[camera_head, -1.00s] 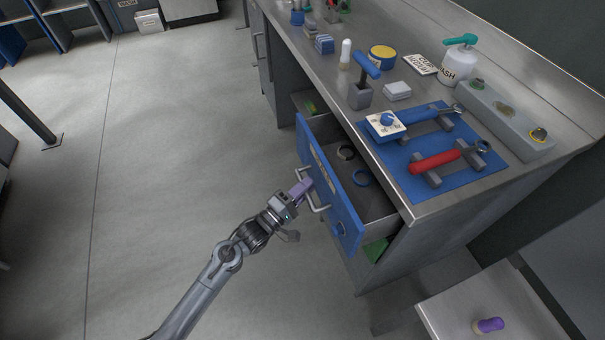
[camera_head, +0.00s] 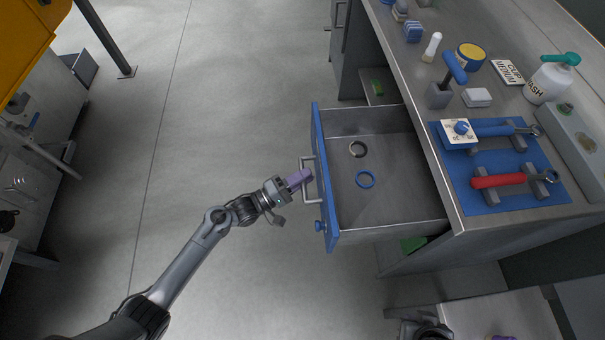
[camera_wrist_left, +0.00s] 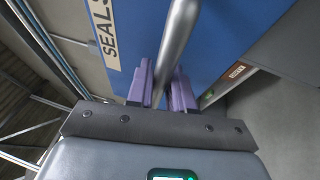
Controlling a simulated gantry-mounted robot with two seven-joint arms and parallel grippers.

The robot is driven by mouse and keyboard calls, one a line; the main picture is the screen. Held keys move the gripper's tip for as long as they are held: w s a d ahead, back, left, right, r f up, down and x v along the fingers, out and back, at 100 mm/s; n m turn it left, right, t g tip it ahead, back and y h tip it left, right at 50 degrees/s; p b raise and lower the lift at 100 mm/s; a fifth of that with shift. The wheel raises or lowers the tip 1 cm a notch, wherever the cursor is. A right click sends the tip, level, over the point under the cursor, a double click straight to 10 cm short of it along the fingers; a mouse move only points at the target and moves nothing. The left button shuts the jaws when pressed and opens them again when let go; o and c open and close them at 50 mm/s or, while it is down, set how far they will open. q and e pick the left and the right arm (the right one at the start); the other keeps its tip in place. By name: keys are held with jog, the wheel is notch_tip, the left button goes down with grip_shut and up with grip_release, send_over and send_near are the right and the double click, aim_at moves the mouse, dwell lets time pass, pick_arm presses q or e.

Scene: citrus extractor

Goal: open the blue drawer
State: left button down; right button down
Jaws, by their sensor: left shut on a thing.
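The blue drawer (camera_head: 322,190) is pulled far out of the metal bench, and its open inside shows in the head view. In the left wrist view the purple fingers (camera_wrist_left: 163,88) sit on both sides of the handle bar (camera_wrist_left: 178,40). A label reading SEALS, partly cut off, shows on the blue front.
The bench top (camera_head: 420,80) holds a blue mat (camera_head: 500,190) with red and blue tools, a spray bottle (camera_head: 550,80) and small items. Open grey floor (camera_head: 220,120) lies left of the drawer. A metal surface (camera_head: 500,315) stands at lower right.

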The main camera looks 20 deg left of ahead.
pick_arm(q)
jog(key=shift+d+r, duration=0.1)
jog(key=c, duration=1.1)
grip_release()
jog(key=shift+s, duration=0.1)
jog(key=p+v, duration=0.2)
jog(key=v, duration=0.8)
jog(key=shift+s+a, duration=0.25)
jog(key=shift+a, duration=0.05)
